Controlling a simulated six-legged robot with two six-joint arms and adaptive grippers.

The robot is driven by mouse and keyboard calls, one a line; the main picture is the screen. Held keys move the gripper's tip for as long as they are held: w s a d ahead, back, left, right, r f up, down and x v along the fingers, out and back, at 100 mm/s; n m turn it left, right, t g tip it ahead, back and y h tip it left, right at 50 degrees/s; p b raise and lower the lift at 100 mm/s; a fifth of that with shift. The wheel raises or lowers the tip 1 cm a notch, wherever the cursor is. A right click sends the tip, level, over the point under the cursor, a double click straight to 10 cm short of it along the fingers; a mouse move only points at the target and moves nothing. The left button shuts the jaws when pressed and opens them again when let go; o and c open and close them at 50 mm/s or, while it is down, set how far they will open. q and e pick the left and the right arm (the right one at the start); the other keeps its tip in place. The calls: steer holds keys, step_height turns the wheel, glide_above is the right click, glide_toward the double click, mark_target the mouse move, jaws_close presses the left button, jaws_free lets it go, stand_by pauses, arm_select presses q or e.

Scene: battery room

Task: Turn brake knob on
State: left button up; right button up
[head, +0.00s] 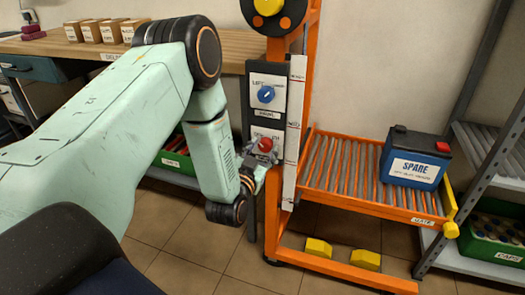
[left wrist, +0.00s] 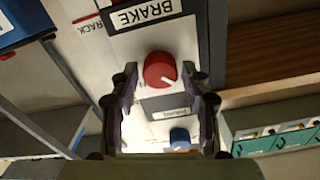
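The red brake knob (head: 265,144) sits on the lower white plate of the dark upright panel (head: 282,119) on the orange lift. In the left wrist view the red knob (left wrist: 160,70) shows under an upside-down BRAKE label (left wrist: 141,14); its white mark points to the picture's lower right. My left gripper (head: 259,160) is at the lower plate, close to the knob. In the left wrist view the fingers of my left gripper (left wrist: 160,82) are spread, with the knob between the tips and a gap on both sides. My right gripper is out of view.
A blue knob (head: 265,94) is on the plate above, also seen in the left wrist view (left wrist: 180,138). A blue SPARE battery (head: 413,168) stands on the orange roller tray (head: 330,190) at right. A wooden bench (head: 60,44) with boxes is behind my arm.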

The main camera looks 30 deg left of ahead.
arm_select(q)
steer(key=c, duration=0.8)
steer(key=shift+r+m+p, duration=0.1)
steer(key=shift+m+p, duration=0.7)
steer(key=shift+p, duration=0.2)
steer(key=m+p, duration=0.9)
steer(key=m, duration=0.1)
steer(key=shift+m, duration=0.3)
steer(key=m+p, duration=0.1)
steer(key=m, duration=0.1)
steer(key=shift+m+p, duration=0.3)
steer(key=shift+p, duration=0.1)
steer(key=shift+m+p, duration=0.75)
steer(key=shift+m, duration=0.75)
